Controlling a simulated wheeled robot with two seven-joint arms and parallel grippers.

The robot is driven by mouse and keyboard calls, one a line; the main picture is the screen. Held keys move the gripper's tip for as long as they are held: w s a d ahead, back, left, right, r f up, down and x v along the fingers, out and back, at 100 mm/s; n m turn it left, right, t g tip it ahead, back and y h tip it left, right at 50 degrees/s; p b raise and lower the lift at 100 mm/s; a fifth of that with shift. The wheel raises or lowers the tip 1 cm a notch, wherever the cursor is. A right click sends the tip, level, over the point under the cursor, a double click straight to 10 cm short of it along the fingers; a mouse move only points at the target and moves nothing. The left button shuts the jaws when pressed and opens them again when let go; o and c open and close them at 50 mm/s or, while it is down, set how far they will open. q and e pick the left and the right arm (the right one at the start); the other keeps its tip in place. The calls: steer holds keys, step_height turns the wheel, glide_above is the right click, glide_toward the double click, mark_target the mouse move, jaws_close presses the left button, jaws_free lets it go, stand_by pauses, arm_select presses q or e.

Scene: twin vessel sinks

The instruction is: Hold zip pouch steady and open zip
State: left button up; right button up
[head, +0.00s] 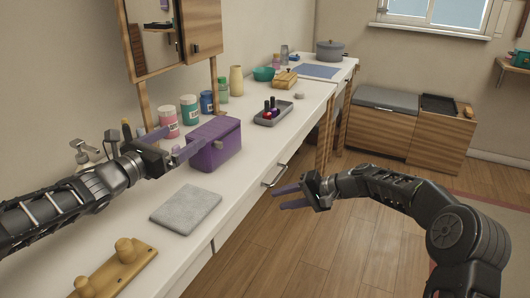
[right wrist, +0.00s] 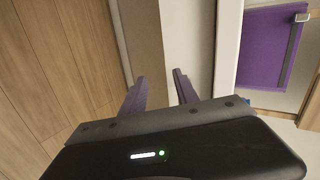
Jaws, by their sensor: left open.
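The purple zip pouch (head: 217,146) stands on the white counter in the head view, with a dark piece on its top that may be the zip. In the right wrist view a purple panel of the pouch (right wrist: 268,47) shows at the upper right, with a small grey tab at its edge. My left gripper (head: 186,137) is open just left of the pouch; one finger overlaps its left side in the picture, and I cannot tell whether they touch. My right gripper (head: 287,197) is open and empty over the floor, in front of the counter and apart from the pouch.
A grey cloth (head: 186,208) lies in front of the pouch, and a wooden peg board (head: 120,270) is nearer. Several jars stand behind, including a pink one (head: 169,122). A grey tray (head: 272,113) with bottles is farther right. A drawer handle (head: 275,176) juts from the counter front.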

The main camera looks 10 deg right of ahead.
steer(key=a+r+n+y, duration=0.1)
steer(key=a+r+y, duration=0.2)
steer(key=r, duration=0.6)
steer(key=a+r+n+y, duration=0.2)
steer(key=a+r+y, duration=0.1)
steer(key=r, duration=0.6)
arm_select(q)
steer(key=shift+f, duration=0.1)
arm_select(e)
steer(key=shift+s, duration=0.1)
arm_select(q)
glide_toward(196, 156)
steer(key=x, duration=0.5)
steer(key=shift+f, duration=0.25)
steer(key=x, duration=0.7)
steer(key=shift+r, duration=0.15)
steer(key=shift+c, duration=0.3)
